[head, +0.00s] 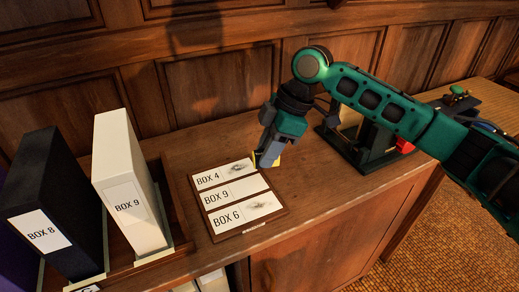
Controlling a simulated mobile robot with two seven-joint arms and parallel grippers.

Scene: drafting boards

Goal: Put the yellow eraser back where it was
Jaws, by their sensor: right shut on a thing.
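The yellow eraser (278,161) shows as a small yellow patch at the fingers of my right gripper (266,160). The gripper is shut on it, and the fingers hide most of it. The gripper points down just right of the top row of a wooden board (285,207) with white label strips reading BOX 4 (222,175), BOX 9 (235,191) and BOX 6 (243,214). I cannot tell whether the eraser touches the board or the tabletop. My left gripper is not in view.
A black box file labelled BOX 8 (62,190) and a white one labelled BOX 9 (122,165) stand upright at the left. A dark stand (372,158) with a red item (404,146) sits behind my right arm. The wooden tabletop (325,195) is clear right of the board.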

